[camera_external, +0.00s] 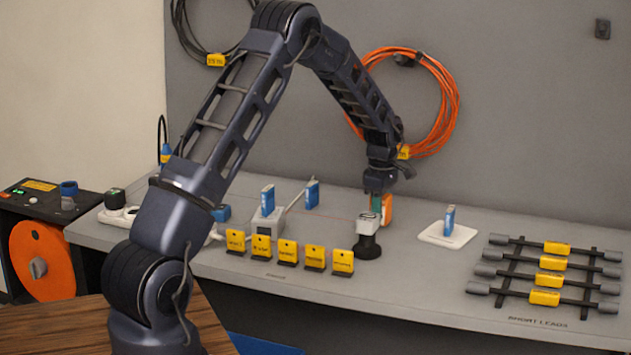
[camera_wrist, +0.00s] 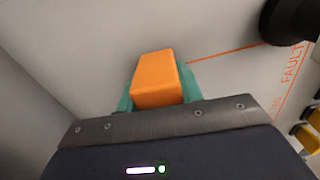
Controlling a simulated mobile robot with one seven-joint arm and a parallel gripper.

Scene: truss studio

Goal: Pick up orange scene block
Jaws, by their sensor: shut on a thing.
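The orange scene block (camera_wrist: 157,78) sits between the teal fingers of my gripper (camera_wrist: 157,94) in the wrist view. The fingers are shut on its two sides. In the external view the orange block (camera_external: 387,209) shows below my gripper (camera_external: 378,207), close behind a small white-topped device on a black round base. That device partly hides the fingers and the lower part of the block. I cannot tell whether the block touches the grey bench (camera_external: 430,285) or hangs just above it.
The device on the black base (camera_external: 367,246) stands just in front of my gripper. Several yellow tags (camera_external: 288,252) line the bench to the left. The wall stands behind.

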